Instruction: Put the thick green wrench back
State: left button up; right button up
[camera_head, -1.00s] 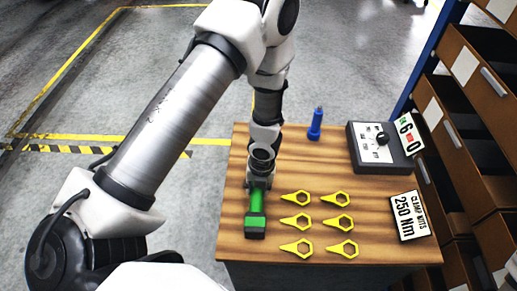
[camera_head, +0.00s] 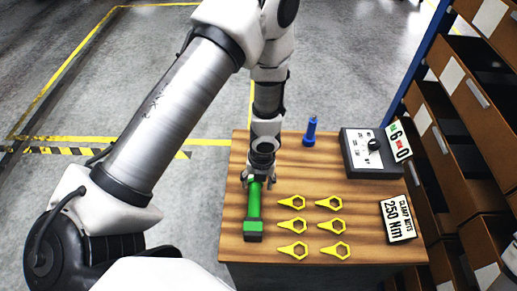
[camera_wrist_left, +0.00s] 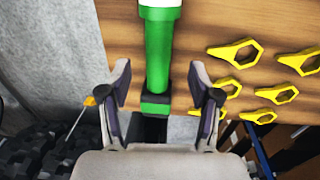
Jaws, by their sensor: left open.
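The thick green wrench (camera_head: 253,212) is at the left of the wooden table (camera_head: 350,225), its blocky head toward the table's front edge. It appears to lie on the table. Its green shaft and dark end also show in the left wrist view (camera_wrist_left: 158,60). My left gripper (camera_head: 258,182) is over the far end of the shaft. In the left wrist view its fingers (camera_wrist_left: 159,75) are spread, one on each side of the shaft, with gaps between. The blue wrench-like tool (camera_head: 310,132) stands at the back of the table.
Several yellow hexagonal pieces (camera_head: 292,202) lie in two columns right of the green wrench. A control box (camera_head: 372,152) and a "250 Nm" sign (camera_head: 397,218) are at the right. Brown drawers (camera_head: 470,130) stand beyond the table's right edge.

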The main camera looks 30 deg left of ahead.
pick_arm(q)
jog(key=shift+r+b, duration=0.65)
jog(key=shift+b, duration=0.1)
notch_tip(320, 180, up, 4)
jog(key=shift+d+f, duration=0.15)
jog(key=shift+f, duration=0.05)
pick_arm(e)
jog(key=shift+s+f, duration=0.1)
jog(key=shift+f, duration=0.2)
